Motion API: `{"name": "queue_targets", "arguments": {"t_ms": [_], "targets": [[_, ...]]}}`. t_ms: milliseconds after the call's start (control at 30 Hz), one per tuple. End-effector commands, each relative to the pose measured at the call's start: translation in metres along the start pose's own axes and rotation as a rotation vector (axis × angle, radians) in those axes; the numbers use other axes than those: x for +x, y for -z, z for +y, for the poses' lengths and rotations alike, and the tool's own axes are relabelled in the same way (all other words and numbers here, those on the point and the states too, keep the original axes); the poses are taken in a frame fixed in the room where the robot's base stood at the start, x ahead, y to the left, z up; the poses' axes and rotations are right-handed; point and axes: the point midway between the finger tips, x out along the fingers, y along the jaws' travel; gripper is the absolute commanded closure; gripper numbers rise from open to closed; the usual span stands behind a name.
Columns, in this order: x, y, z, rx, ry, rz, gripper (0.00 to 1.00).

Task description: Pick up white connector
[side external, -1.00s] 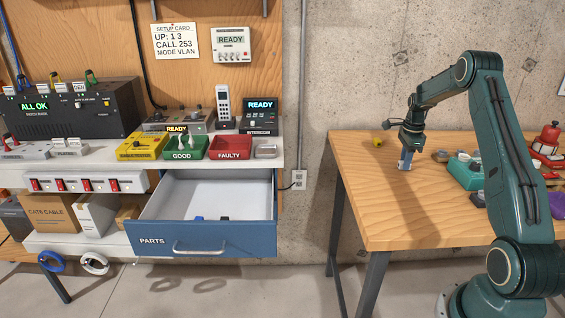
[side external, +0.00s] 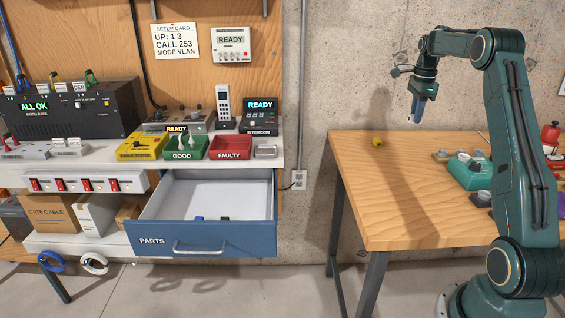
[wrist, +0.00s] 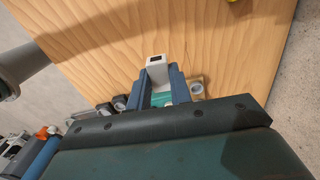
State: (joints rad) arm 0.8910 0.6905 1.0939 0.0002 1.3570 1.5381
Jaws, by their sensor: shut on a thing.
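My gripper (side external: 418,108) is raised well above the wooden table in the side view. Its blue fingers are shut on a white connector (wrist: 157,67), which shows between the fingertips in the wrist view. The connector has a dark square opening at its outer end. In the side view only a small pale bit of it shows at the fingertips, and the rest is hidden by the fingers. My gripper (wrist: 160,84) and the connector are clear of the table surface.
On the wooden table (side external: 390,210), a yellow piece (side external: 377,142) lies at the back left. A green device (side external: 466,172) and a red item (side external: 550,135) stand to the right. The blue parts drawer (side external: 206,238) is open at left, with small items inside. The table's middle is clear.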

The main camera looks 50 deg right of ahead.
Motion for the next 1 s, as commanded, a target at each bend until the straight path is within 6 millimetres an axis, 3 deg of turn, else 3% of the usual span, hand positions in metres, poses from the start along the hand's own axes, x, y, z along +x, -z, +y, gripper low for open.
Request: {"name": "queue_targets", "arguments": {"t_ms": [100,300,1000], "targets": [[-0.015,0.000,0.000,0.000,0.001,0.000,1.00],[-0.027,0.000,0.000,0.000,0.001,0.000,1.00],[-0.027,-0.003,0.000,-0.013,-0.001,0.000,1.00]]}}
